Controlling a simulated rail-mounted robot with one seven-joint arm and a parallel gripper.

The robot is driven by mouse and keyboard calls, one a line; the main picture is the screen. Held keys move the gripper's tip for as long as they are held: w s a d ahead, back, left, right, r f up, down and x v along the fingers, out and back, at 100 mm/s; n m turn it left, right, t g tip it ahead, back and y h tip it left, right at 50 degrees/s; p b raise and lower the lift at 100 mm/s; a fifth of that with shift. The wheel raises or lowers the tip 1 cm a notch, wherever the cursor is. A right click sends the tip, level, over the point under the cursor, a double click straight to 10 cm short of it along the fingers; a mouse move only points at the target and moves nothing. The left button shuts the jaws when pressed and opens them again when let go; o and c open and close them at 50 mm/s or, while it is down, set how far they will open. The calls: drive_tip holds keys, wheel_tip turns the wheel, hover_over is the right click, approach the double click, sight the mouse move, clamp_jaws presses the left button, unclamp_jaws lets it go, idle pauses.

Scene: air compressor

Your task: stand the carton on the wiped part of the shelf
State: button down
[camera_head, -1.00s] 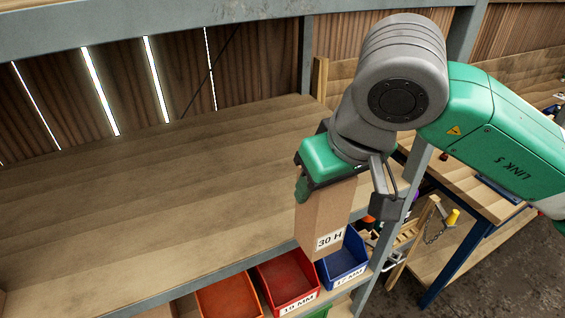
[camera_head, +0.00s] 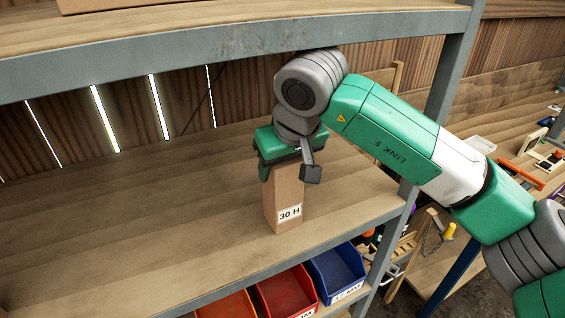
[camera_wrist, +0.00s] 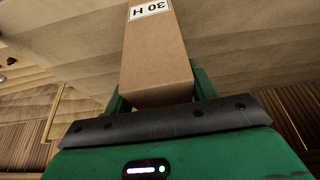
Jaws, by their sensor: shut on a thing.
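The carton (camera_head: 284,200) is a tall brown box with a white "30 H" label low on its front. It is upright over the middle shelf (camera_head: 150,215), near the front edge; I cannot tell whether its base touches the board. My gripper (camera_head: 277,165) is above it, pointing down, and shut on its top. In the wrist view the carton (camera_wrist: 156,60) stands between the fingers of my gripper (camera_wrist: 155,98), its label upside down. The shelf shows lighter and darker streaks; the limits of a wiped part are hard to make out.
An upper shelf beam (camera_head: 240,62) runs just above my arm. A grey post (camera_head: 447,80) stands to the right. Red (camera_head: 284,295) and blue (camera_head: 336,270) bins sit below the front edge. The shelf left of the carton is clear.

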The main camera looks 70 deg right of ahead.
drive_tip(key=shift+f, duration=0.15)
drive_tip(key=shift+c, duration=2.4)
unclamp_jaws()
drive_tip(key=s+a+r+b, duration=0.1)
drive_tip(key=s+a+b, duration=0.1)
drive_tip(key=s+a, duration=0.6)
drive_tip(key=shift+s+r, duration=0.25)
drive_tip(key=shift+s, duration=0.6)
